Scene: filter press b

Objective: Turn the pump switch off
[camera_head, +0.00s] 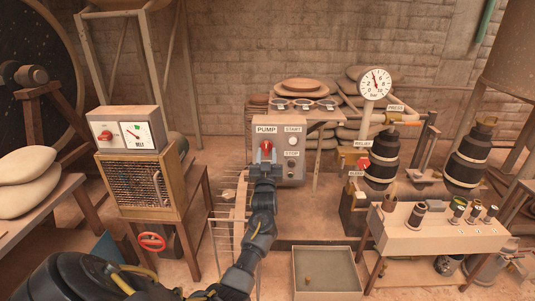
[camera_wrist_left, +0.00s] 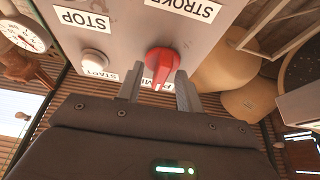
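The pump switch is a red rotary knob (camera_head: 266,146) on the grey control box (camera_head: 293,170), under the PUMP label (camera_head: 266,130). In the left wrist view the red knob (camera_wrist_left: 160,62) shows close up, its narrow handle pointing down the picture. My left gripper (camera_head: 266,158) is right in front of the knob. In the left wrist view my left gripper (camera_wrist_left: 159,88) is open, with a finger on each side of the knob's handle and visible gaps. The PUMP label is partly hidden there. My right gripper is not in view.
White START (camera_head: 292,141) and dark STOP (camera_head: 291,170) buttons sit right of the knob. A pressure gauge (camera_head: 374,83) stands at right, reading above zero. An open tray (camera_head: 325,272) lies on the floor in front.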

